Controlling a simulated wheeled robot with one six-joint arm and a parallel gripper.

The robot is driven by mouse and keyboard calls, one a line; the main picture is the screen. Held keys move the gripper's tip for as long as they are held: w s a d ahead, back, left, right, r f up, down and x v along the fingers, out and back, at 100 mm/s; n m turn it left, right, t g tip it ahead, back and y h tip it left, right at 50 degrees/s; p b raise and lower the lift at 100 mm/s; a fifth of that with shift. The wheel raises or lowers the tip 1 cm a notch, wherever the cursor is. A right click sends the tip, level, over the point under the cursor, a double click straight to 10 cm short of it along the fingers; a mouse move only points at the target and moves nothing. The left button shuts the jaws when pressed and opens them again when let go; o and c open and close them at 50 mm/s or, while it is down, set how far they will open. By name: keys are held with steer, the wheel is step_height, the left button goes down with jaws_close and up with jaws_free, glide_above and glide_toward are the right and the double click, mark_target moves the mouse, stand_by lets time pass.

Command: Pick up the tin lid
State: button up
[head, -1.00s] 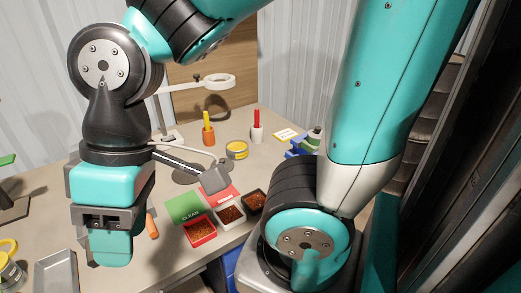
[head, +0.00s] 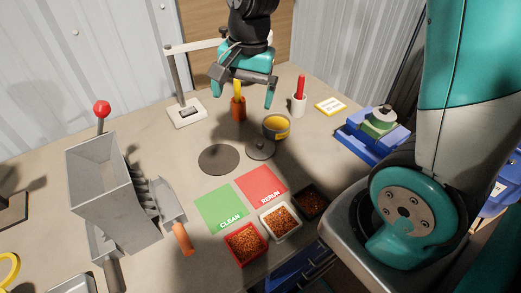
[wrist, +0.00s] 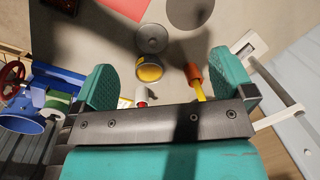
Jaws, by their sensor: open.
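The tin lid (head: 260,149) is a small grey disc with a knob, lying flat on the table just in front of the yellow tin (head: 276,127). In the wrist view the lid (wrist: 152,38) lies beyond the open yellow tin (wrist: 150,69). My gripper (head: 243,88) is open and empty, above the back of the table. In the wrist view its fingers (wrist: 160,82) are spread wide, with the tin seen between them and the lid beyond the fingertips.
An orange holder (head: 238,108) and a white holder (head: 298,104) stand upright near the tin. A dark round mat (head: 218,159) lies left of the lid. Green (head: 220,208) and red (head: 262,186) cards and several granule trays are in front. A grey hopper machine (head: 100,190) stands left.

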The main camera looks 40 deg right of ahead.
steer(key=w+d+f+m+h, duration=0.1)
steer(key=w+d+f+m, duration=0.4)
steer(key=d+f+m, duration=0.25)
steer(key=p, duration=0.2)
glide_above(261, 142)
steer(key=f, duration=1)
steer(key=shift+a+f, duration=0.15)
steer(key=shift+a, duration=0.05)
steer(key=shift+d+f+p, duration=0.15)
steer(key=shift+f+p, duration=0.3)
steer(key=shift+f, duration=1)
steer(key=shift+d+f+p, duration=0.1)
steer(key=shift+f+p, duration=0.3)
steer(key=shift+f, duration=1.05)
steer(key=shift+c, duration=0.2)
steer(key=c, duration=0.5)
